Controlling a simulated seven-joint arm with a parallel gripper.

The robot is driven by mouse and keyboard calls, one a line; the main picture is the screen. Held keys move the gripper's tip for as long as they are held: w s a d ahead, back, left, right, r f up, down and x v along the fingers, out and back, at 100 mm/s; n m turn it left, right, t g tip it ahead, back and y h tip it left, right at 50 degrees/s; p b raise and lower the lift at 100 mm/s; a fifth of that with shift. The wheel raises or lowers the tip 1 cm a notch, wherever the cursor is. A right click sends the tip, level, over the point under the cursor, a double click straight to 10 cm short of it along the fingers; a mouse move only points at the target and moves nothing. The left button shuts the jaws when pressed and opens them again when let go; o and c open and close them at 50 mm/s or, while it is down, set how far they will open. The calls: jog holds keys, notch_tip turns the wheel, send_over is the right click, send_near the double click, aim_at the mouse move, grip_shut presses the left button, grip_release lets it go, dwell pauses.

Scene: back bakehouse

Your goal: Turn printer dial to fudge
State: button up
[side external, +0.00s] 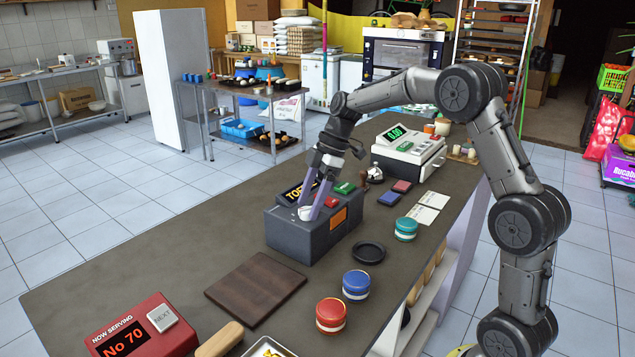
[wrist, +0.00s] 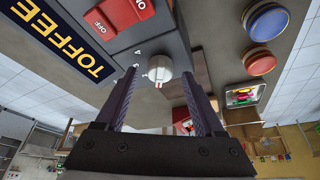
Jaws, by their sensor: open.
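The printer (side external: 290,236) is a dark grey box on the counter. Its display (side external: 299,190) reads TOFFEE, and the same display (wrist: 58,42) shows large in the wrist view. The white dial (wrist: 160,66) is on the printer's face, with a small red mark at its lower edge in that view; small white marks sit beside it. In the side view the dial (side external: 304,213) is partly hidden by a finger. My gripper (wrist: 159,77) is open, one finger on each side of the dial, with visible gaps. Contact with the dial cannot be told.
A red OFF switch (wrist: 119,14) is close to the dial; a green button (side external: 344,188) is behind it. A dark board (side external: 256,289), a black dish (side external: 369,252), a blue tin (side external: 356,285) and a red tin (side external: 331,316) lie nearby. A till (side external: 408,150) stands farther back.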

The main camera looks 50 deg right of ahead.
jog(key=v, duration=1.3)
jog(key=shift+r, duration=0.2)
jog(key=s+a+r+t+h, duration=0.1)
jog(key=s+a+r, duration=0.2)
jog(key=s+a, duration=0.4)
jog(key=s+a+r, duration=0.3)
jog(key=s+a, duration=0.3)
jog(key=s+f+m+t+h, duration=0.2)
jog(key=s+f+m+h, duration=0.1)
jog(key=s+f+m, duration=0.9)
notch_tip(320, 180, down, 2)
jog(key=shift+s, duration=0.75)
